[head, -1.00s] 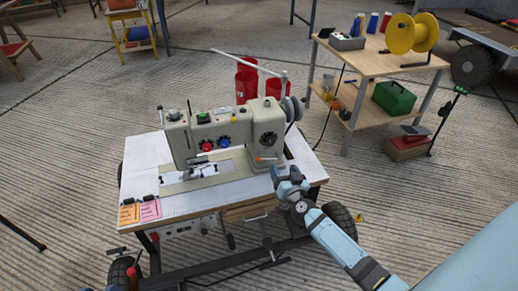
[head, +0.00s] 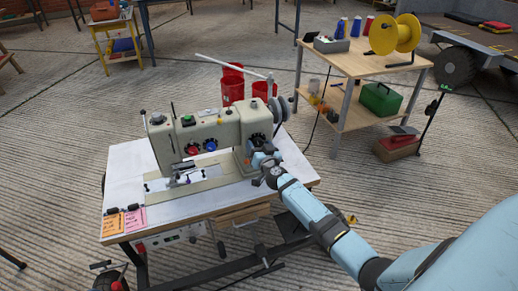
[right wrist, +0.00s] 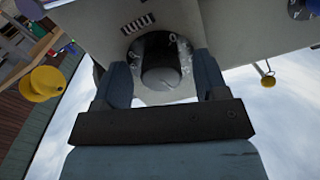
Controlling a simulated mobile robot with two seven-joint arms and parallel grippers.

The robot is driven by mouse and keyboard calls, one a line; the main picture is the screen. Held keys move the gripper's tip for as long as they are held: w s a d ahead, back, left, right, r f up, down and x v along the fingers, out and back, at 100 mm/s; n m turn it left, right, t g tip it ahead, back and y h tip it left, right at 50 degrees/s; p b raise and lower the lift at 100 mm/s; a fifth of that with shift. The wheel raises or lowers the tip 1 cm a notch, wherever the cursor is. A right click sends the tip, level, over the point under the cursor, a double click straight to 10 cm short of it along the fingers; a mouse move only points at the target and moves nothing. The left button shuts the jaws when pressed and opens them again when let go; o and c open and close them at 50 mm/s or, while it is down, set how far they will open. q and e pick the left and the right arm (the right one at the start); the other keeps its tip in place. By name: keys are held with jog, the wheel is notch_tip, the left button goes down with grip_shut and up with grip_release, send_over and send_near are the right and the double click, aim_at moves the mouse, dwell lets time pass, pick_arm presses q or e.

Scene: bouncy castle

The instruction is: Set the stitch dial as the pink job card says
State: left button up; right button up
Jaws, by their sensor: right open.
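The sewing machine (head: 222,130) stands on a white-topped table (head: 150,190). A dark round dial with pale marks (right wrist: 172,42) and a grey centre knob is on its face; in the head view the dial (head: 257,138) is partly covered by my gripper. My right gripper (head: 258,152) is open in front of the dial. In the right wrist view its fingers (right wrist: 162,76) stand on either side of the knob; I cannot tell if they touch it. The pink card (head: 135,220) lies at the table's front left corner, its writing too small to read. My left gripper is not in view.
An orange card (head: 112,224) lies beside the pink one. A red knob (head: 192,150) and a blue knob (head: 211,145) are on the machine's front. An orange-tipped lever (right wrist: 267,79) hangs near the dial. A wooden bench (head: 372,65) stands at the back right.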

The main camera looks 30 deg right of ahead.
jog(key=c, duration=0.9)
jog(key=shift+c, duration=0.2)
